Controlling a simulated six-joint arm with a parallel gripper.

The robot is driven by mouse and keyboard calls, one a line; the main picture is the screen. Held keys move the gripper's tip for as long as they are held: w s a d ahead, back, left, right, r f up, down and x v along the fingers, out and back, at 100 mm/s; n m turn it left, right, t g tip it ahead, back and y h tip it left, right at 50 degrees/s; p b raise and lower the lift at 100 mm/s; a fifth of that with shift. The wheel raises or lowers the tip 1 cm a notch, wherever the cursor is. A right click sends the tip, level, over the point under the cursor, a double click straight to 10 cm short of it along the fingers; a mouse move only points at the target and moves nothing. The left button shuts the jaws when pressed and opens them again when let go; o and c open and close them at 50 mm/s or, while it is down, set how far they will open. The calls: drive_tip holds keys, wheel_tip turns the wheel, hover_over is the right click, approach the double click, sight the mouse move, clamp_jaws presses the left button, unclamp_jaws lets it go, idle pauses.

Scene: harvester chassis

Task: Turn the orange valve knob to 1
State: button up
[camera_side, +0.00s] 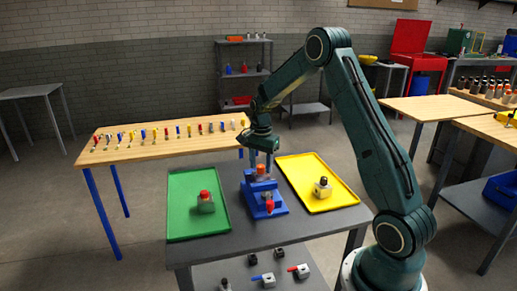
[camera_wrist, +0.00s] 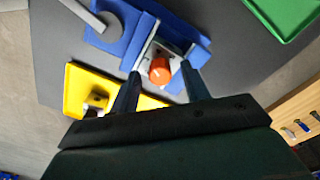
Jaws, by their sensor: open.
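The orange valve knob (camera_side: 261,169) sits on top of a valve held in the blue fixture (camera_side: 275,208) on the grey table. In the wrist view the orange knob (camera_wrist: 160,71) shows just beyond and between the two fingertips, on a light grey valve body. My gripper (camera_side: 260,161) points down above the knob. In the wrist view my gripper (camera_wrist: 161,78) is open, with a finger on either side of the knob and visible gaps. I cannot tell whether the tips reach down to the knob's height. No number or mark on the valve is readable.
A green tray (camera_side: 180,225) with a red-knobbed valve (camera_side: 205,201) lies left of the fixture. A yellow tray (camera_side: 296,172) with a black-knobbed valve (camera_side: 323,187) lies right. A red part (camera_side: 269,206) stands at the fixture's front. A wooden table (camera_side: 170,148) with several small tools stands behind.

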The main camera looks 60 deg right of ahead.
drive_tip(key=c, duration=1)
